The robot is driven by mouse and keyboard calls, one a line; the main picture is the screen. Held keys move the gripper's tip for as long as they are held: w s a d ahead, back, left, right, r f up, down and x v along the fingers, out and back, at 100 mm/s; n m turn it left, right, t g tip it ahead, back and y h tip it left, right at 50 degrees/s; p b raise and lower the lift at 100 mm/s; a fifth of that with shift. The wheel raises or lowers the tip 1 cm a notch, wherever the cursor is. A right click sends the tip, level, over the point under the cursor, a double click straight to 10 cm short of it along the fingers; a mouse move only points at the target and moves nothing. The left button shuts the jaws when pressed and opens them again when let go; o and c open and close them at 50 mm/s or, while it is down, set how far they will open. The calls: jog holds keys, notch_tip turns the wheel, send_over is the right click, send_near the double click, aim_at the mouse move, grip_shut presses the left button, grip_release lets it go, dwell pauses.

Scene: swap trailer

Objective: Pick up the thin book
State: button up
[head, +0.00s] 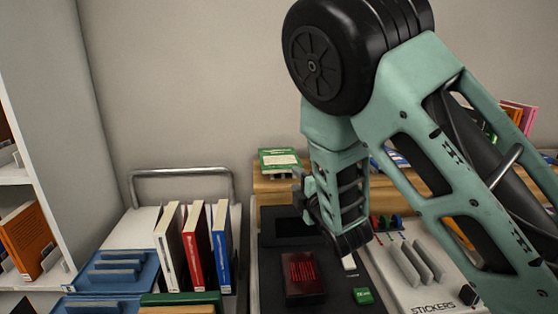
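Three books stand upright side by side on a white cart at the left: a cream one (171,246), a red one (196,246) and a blue one (222,246). A green-and-white book or booklet (279,158) lies flat at the back on the wooden ledge. I cannot tell for certain which of these is the thin book. My gripper (309,199) hangs above the dark station, right of the standing books and in front of the green-and-white one. Its fingers are small and dark, partly hidden by my arm, so their opening is unclear.
The black station has a lit red display (302,274) and a green button (362,296). A white sticker unit (418,275) with grey dividers stands right. Blue racks (115,270) and the cart's metal rail (180,171) are left. A shelf holds an orange book (30,240).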

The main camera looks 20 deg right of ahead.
aim_at(289, 171)
jog(key=w, duration=0.1)
jog(key=w+p, duration=0.1)
jog(key=w, duration=0.3)
jog(key=shift+w+a+r, duration=0.1)
jog(key=shift+a+r, duration=0.1)
jog(key=shift+a, duration=0.1)
grip_shut()
